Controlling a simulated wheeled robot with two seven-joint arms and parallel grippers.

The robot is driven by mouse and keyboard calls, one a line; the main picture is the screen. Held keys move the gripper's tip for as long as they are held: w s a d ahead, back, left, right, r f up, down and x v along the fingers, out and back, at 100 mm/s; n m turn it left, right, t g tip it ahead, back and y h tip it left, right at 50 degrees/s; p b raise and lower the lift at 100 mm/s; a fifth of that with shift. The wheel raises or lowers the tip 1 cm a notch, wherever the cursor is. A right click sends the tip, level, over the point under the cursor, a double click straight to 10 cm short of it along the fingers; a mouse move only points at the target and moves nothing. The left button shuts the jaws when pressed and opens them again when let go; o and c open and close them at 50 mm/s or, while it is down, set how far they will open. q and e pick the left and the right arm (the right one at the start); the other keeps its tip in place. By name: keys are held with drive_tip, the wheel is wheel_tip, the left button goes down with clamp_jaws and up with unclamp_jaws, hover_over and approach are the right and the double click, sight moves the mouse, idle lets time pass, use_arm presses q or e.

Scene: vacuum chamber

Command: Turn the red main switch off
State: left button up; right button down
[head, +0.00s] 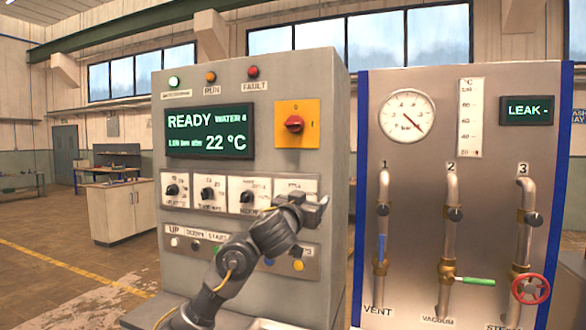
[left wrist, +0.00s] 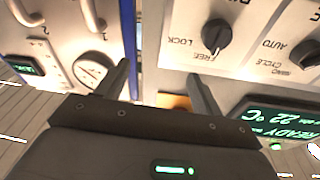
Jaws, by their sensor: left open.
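The red main switch (head: 294,124) is a knob on a yellow plate (head: 284,108) at the upper right of the grey control cabinet. Its handle lies about level, towards the "I" mark at its right; a "0" is above it. My left gripper (head: 318,203) is in front of the cabinet, below and slightly right of the switch, apart from it. In the left wrist view the gripper (left wrist: 159,70) is open with nothing between its fingers. A bit of the yellow plate (left wrist: 174,101) shows between the fingers there; the red knob is hidden. My right gripper is in neither view.
A display (head: 210,131) reading READY and 22 °C is left of the switch. Black rotary knobs (head: 247,196) and a button row (head: 195,244) are below it. A gauge panel (head: 460,130) with pipes and valves stands close at the right. A workbench (head: 120,210) is behind left.

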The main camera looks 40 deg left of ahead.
sight(292, 125)
use_arm(q)
drive_tip(key=s+a+r+n+t+y, duration=0.1)
drive_tip(key=s+a+r, duration=0.2)
drive_tip(key=r, duration=0.5)
drive_tip(key=s+a+r+n+t+y, duration=0.1)
drive_tip(key=s+a+r, duration=0.15)
drive_tip(key=r, duration=0.45)
drive_tip(key=p+x, duration=0.1)
drive_tip(key=x, duration=0.2)
drive_tip(key=p+x, duration=0.1)
drive_tip(key=x, duration=0.2)
drive_tip(key=p+x, duration=0.2)
drive_tip(key=x, duration=0.1)
drive_tip(key=shift+w+r, duration=0.2)
drive_tip(key=shift+r, duration=0.15)
drive_tip(key=shift+w+a+r, duration=0.1)
drive_tip(key=shift+w+a, duration=0.05)
drive_tip(key=shift+w, duration=0.3)
